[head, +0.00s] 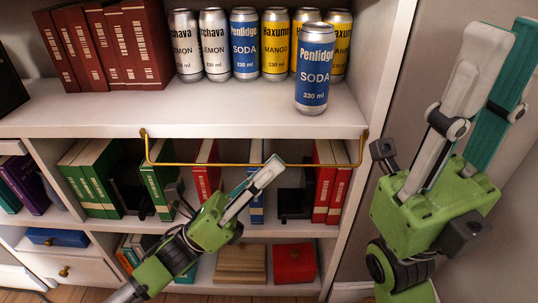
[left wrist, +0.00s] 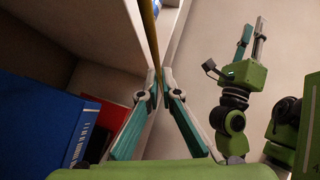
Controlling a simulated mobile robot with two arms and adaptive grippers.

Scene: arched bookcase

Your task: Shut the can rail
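The can rail (head: 200,164), a thin brass bar on side brackets, hangs below the front edge of the can shelf (head: 200,118). My left gripper (head: 274,166) reaches up from below, its fingertips at the bar right of its middle. In the left wrist view, the bar (left wrist: 150,38) runs down to the fingertips (left wrist: 160,76), which are closed together around it. Several cans stand on the shelf: lemon, mango and blue soda. One soda can (head: 314,70) stands forward of the others, near the front edge. My right gripper (head: 506,38) is raised at the right, apart from the shelf, fingers apart and empty.
Dark red books (head: 105,45) stand left of the cans. Green books (head: 95,178), red books (head: 332,180) and black bookends fill the shelf below. A red box (head: 294,263) sits lower down. The bookcase's right side panel (head: 385,75) separates the shelves from my right arm.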

